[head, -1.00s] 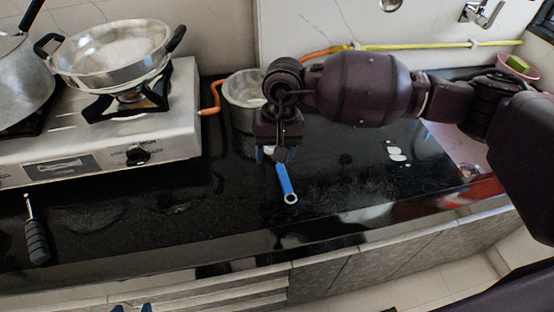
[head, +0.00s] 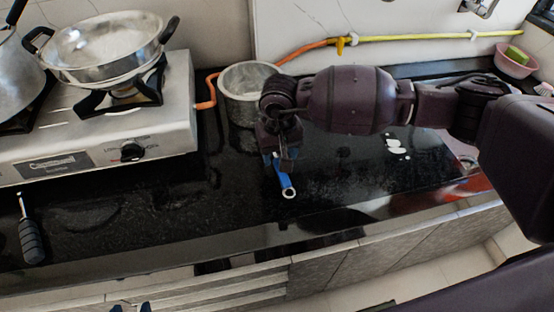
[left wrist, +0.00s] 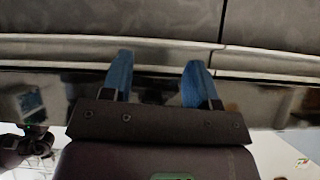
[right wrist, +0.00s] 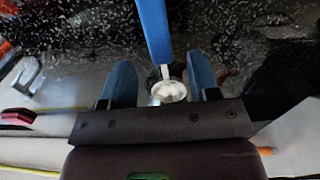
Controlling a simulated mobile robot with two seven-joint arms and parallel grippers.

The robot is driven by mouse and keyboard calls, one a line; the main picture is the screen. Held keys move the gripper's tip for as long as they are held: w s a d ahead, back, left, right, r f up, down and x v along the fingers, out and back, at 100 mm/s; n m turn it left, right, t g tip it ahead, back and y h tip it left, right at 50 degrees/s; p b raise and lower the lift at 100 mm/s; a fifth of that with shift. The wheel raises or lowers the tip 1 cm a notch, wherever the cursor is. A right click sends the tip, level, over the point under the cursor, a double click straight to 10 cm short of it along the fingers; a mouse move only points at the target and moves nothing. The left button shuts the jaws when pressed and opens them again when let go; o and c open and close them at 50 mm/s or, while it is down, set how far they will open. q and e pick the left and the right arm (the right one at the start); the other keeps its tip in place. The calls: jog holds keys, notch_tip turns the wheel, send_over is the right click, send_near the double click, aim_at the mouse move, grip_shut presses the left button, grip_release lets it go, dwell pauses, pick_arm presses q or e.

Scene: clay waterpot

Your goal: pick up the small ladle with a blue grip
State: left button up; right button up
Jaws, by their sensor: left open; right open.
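The small ladle with a blue grip (head: 287,186) lies on the black counter in the head view, its far part hidden behind my right gripper (head: 281,157). In the right wrist view, the blue grip (right wrist: 153,28) points away and the small round metal bowl (right wrist: 168,91) lies between the spread fingers of my right gripper (right wrist: 158,66). That gripper is open above the ladle; I cannot tell whether it touches it. My left gripper (head: 131,307) shows only its tips at the bottom edge. In the left wrist view, it (left wrist: 157,72) is open and empty, facing the cabinet fronts.
A steel stove (head: 100,130) with a pan (head: 105,48) stands at the left. A metal pot (head: 240,103) stands just behind my right gripper. A black-handled tool (head: 31,238) lies front left. A pink bowl (head: 513,66) is far right.

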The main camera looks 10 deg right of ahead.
jog(key=shift+f, duration=1.55)
jog(key=c, duration=1)
jog(key=shift+r, duration=0.15)
notch_tip(320, 180, up, 20)
jog(key=shift+f+p, duration=0.1)
jog(key=shift+p, duration=0.6)
